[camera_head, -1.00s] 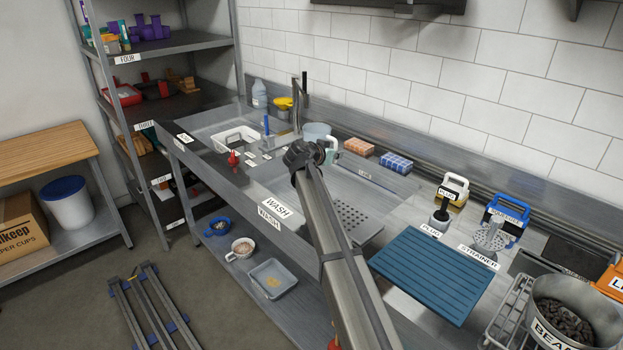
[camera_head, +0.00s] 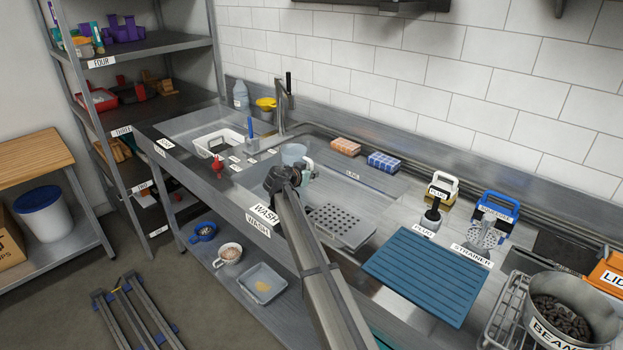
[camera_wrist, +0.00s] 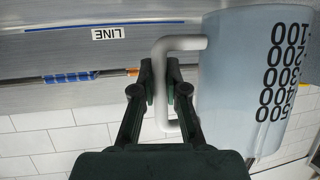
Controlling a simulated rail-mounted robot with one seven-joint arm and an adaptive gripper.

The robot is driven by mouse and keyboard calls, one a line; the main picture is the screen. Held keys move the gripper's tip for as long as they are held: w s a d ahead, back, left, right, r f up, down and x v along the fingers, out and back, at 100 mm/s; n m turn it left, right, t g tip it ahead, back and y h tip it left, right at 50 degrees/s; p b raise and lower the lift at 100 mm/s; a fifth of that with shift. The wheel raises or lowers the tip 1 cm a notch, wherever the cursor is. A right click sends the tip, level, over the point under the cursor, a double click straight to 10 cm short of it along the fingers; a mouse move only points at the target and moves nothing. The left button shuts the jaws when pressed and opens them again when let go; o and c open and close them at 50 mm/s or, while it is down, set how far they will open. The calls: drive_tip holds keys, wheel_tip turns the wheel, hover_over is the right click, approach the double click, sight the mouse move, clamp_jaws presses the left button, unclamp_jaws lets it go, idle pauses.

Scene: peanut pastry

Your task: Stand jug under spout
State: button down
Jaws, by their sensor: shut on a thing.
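The jug (camera_head: 293,153) is pale blue and translucent, with a white handle. In the wrist view the jug (camera_wrist: 255,75) shows black measuring numbers, inverted in that picture. My gripper (camera_head: 303,174) is shut on the handle; in the wrist view the gripper's fingers (camera_wrist: 160,88) sit on either side of it. In the head view the jug looks upright over the sink area, partly hidden by my wrist. The tap with the spout (camera_head: 282,108) stands behind the sink, back-left of the jug and apart from it. The exact spout opening is too small to tell.
A white tub (camera_head: 217,143) and a blue upright item (camera_head: 250,128) stand left of the jug. Orange (camera_head: 346,146) and blue (camera_head: 384,161) sponges lie along the back. A perforated drainer (camera_head: 343,225) and blue mat (camera_head: 427,275) lie right. A LINE label (camera_head: 352,176) marks the counter.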

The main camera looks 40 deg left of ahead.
drive_tip(key=shift+f, duration=1.1)
drive_tip(key=shift+f, duration=0.2)
drive_tip(key=c, duration=1.2)
unclamp_jaws()
drive_tip(key=shift+r, duration=0.1)
drive_tip(key=shift+r, duration=0.15)
drive_tip(key=shift+s+d, duration=0.1)
drive_tip(key=shift+s, duration=0.2)
drive_tip(key=b+v, duration=0.1)
drive_tip(key=v, duration=0.5)
drive_tip(key=shift+s+r, duration=0.2)
drive_tip(key=shift+s, duration=0.15)
